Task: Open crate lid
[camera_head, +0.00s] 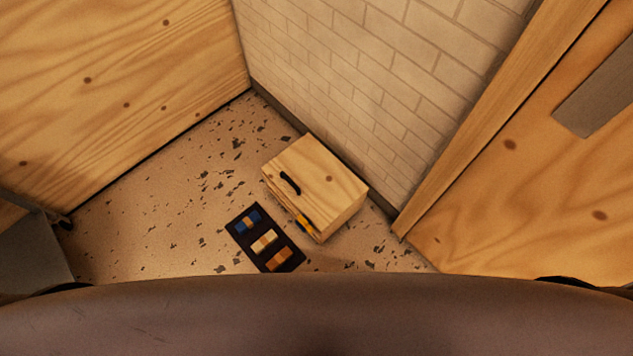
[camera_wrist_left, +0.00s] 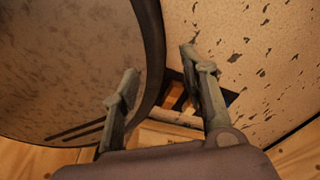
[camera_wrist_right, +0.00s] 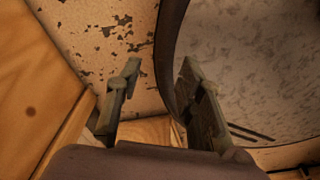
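A wooden crate (camera_head: 325,175) stands on the floor against the brick wall in the head view. Its lid (camera_head: 318,172) lies shut on top, with a black handle (camera_head: 290,183) near the left edge. A yellow-orange item (camera_head: 304,223) shows on the crate's front side; I cannot tell what it is. Neither gripper shows in the head view. In the left wrist view my left gripper (camera_wrist_left: 158,72) has its fingers apart with nothing between them. In the right wrist view my right gripper (camera_wrist_right: 158,78) is also open and empty.
A dark tray (camera_head: 240,235) with blue, cream and orange-brown rolls lies on the floor beside the crate. The brick wall (camera_head: 370,80) is close behind the crate. Wooden panels stand left (camera_head: 110,90) and right (camera_head: 540,190). Speckled floor (camera_head: 160,210) left of the tray is clear.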

